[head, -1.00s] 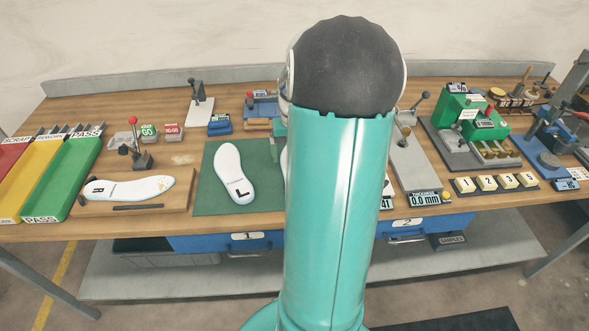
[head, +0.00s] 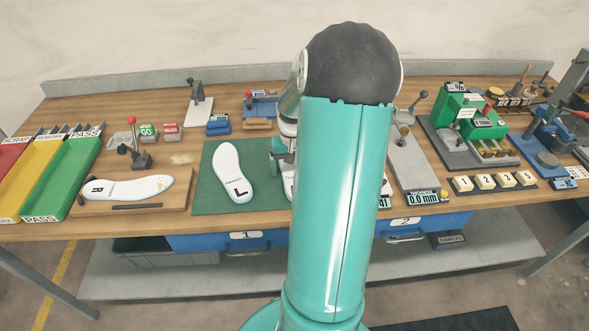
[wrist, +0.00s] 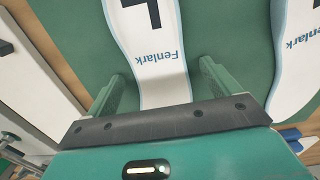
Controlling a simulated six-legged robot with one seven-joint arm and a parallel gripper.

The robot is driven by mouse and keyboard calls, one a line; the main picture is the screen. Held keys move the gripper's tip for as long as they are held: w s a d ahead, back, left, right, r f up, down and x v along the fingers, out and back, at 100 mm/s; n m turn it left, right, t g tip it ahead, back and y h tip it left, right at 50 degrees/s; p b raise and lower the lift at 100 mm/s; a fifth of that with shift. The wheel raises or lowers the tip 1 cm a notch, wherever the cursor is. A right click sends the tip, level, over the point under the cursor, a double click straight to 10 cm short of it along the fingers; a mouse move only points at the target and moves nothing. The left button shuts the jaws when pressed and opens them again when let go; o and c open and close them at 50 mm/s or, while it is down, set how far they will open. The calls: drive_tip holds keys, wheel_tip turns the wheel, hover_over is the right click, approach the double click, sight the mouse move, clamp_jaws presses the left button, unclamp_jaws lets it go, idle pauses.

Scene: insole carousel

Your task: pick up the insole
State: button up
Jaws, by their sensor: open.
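A white insole marked L and "Fenlark" (wrist: 162,50) lies on the green mat (wrist: 235,35) between my fingers in the wrist view. In the head view my arm hides nearly all of it; only a sliver of its edge (head: 287,180) shows. A second white L insole (head: 234,173) lies in full view on the mat to its left, and its side (wrist: 298,60) shows at the right of the wrist view. My gripper (wrist: 162,72) is open, one finger on each side of the first insole, apart from it. The fingers' height over the mat is hard to tell.
An insole marked R (head: 128,188) lies on a wooden board (head: 178,197) at the left, beside coloured chutes (head: 62,175). A thickness gauge (head: 411,165) stands close right of my arm. Several small fixtures line the back of the bench.

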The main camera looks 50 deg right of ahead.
drive_tip(key=shift+f, duration=0.15)
drive_tip(key=shift+c, duration=0.4)
drive_tip(key=c, duration=1.1)
wheel_tip(320, 180, up, 4)
drive_tip(key=shift+f, duration=0.1)
drive_tip(key=s+a+r, duration=0.4)
drive_tip(key=a, duration=0.1)
drive_tip(key=s+a+r, duration=0.5)
drive_tip(key=shift+s+a+r, duration=0.2)
drive_tip(key=shift+a+r, duration=0.05)
